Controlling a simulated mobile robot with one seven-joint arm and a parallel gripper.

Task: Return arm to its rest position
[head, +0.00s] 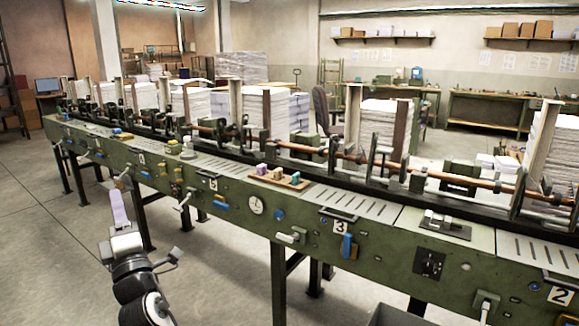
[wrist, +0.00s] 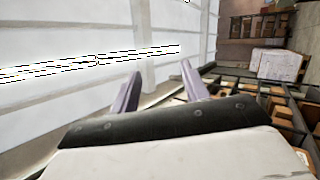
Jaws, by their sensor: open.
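My gripper (head: 119,208) is at the lower left in the head view, raised beside the front of the long green machine (head: 320,225). Its pale purple fingers point up, and they look clear of the machine. In the wrist view, the two fingers of my gripper (wrist: 160,90) stand apart with nothing between them. The wrist view looks up toward the white ceiling, with a bright lamp strip (wrist: 90,65) at left.
The machine's front carries levers, a round dial (head: 256,205) and a blue handle (head: 348,246). A small wooden tray (head: 285,182) with blocks lies on its top. Paper stacks (head: 250,112) stand behind. Open grey floor (head: 40,240) lies at left.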

